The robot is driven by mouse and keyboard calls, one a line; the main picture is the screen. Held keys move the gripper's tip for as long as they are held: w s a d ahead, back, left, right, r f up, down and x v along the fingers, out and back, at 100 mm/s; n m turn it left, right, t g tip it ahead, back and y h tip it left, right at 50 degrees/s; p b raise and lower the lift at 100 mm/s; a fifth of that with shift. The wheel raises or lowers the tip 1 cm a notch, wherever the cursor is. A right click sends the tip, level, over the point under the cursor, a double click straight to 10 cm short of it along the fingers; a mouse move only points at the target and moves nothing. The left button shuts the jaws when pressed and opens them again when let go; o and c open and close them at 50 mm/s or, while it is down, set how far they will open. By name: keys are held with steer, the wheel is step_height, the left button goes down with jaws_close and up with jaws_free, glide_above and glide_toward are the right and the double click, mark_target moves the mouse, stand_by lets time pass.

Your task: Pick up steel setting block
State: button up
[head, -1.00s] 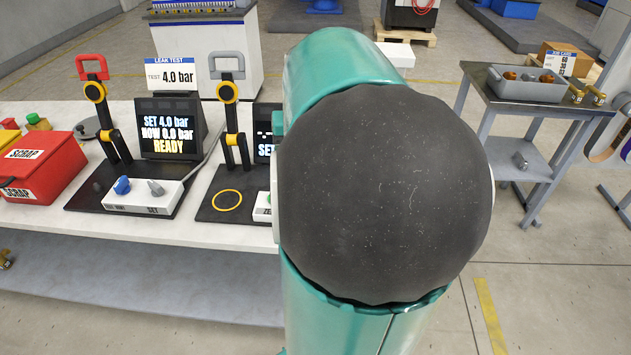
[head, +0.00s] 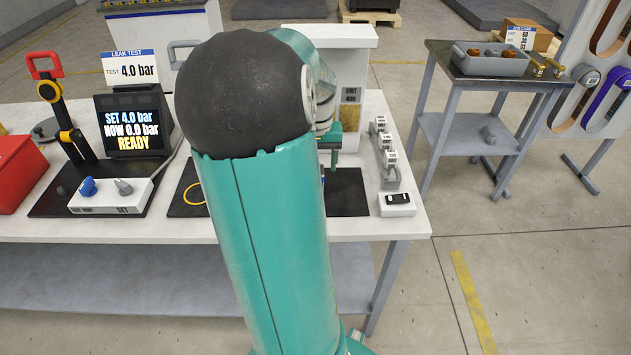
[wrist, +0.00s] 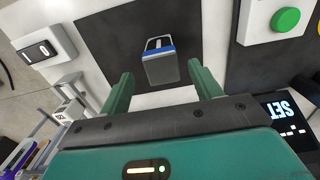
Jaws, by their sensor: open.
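The steel setting block (wrist: 160,66) is a small grey block with a blue band and a pale label on top. It lies on a black mat (wrist: 112,25) in the wrist view. My gripper (wrist: 158,74) is open, with one green finger to each side of the block's near end in the picture. Whether the fingertips are down at the block's height I cannot tell. In the head view my arm hides most of the block; only a small blue speck shows beside the gripper.
A white box with a black top piece (head: 396,204) and a grey rack with white labels (head: 390,178) stand right of the mat. A green button (wrist: 285,21) sits on a white box. The leak test screen (head: 130,125) stands left. A grey side table (head: 450,60) is behind right.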

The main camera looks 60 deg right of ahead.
step_height(320, 180, down, 5)
steer(key=shift+a, duration=0.1)
steer(key=shift+w, duration=0.1)
jaws_close()
steer(key=shift+r, duration=0.15)
steer(key=shift+r, duration=0.25)
step_height(320, 180, up, 2)
steer(key=shift+r, duration=0.2)
steer(key=w+a+r, duration=0.6)
steer(key=a+r, duration=0.4)
steer(key=a, duration=0.2)
steer(key=shift+w+a, duration=0.15)
steer(key=shift+w, duration=0.2)
